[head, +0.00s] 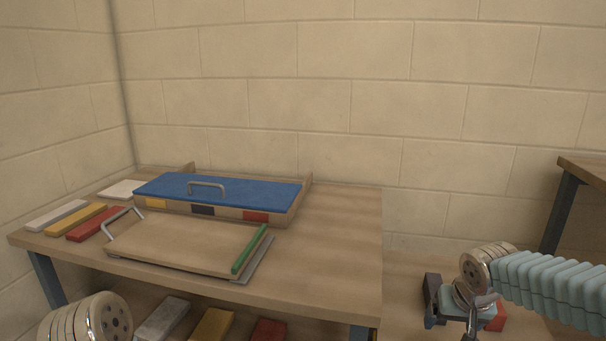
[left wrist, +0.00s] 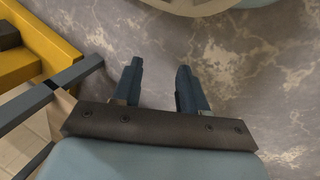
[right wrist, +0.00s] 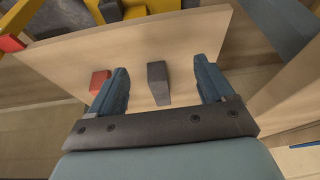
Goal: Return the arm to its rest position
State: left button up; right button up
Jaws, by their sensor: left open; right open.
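My right arm enters the head view from the right edge, and its wrist is low beside the table's right end. In the right wrist view my right gripper (right wrist: 160,75) is open, with nothing between its fingers. A grey block (right wrist: 158,83) and a red block (right wrist: 99,82) lie on the wooden surface beyond it. In the left wrist view my left gripper (left wrist: 159,78) is open and empty above a grey, marbled surface (left wrist: 235,60). In the head view only a metal joint of my left arm shows at the lower left; its gripper is out of that view.
The wooden table (head: 335,280) holds a blue-lidded box (head: 225,190), a wooden board (head: 185,245) with a handle, a green strip (head: 250,248) and several coloured bars at its left. Its right end is clear. A yellow object (left wrist: 40,70) is near my left gripper.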

jog(key=s+a+f+n+g+y+p, duration=0.1)
jog(key=a+f+y, duration=0.1)
jog(key=a+f, duration=0.45)
jog(key=s+a+f+n+g+y+p, duration=0.1)
jog(key=a+f, duration=0.3)
jog(key=f, duration=0.6)
jog(key=s+a+f+y+p, duration=0.1)
jog(key=s+a+f, duration=0.3)
jog(key=s+f, duration=0.3)
jog(key=s+a+f+m+g+p, duration=0.1)
jog(key=s+a+f+p, duration=0.1)
jog(key=s+f, duration=0.5)
jog(key=shift+s+a+f+y, duration=0.3)
jog(key=shift+s+a+y, duration=0.1)
jog(key=shift+s+a, duration=0.55)
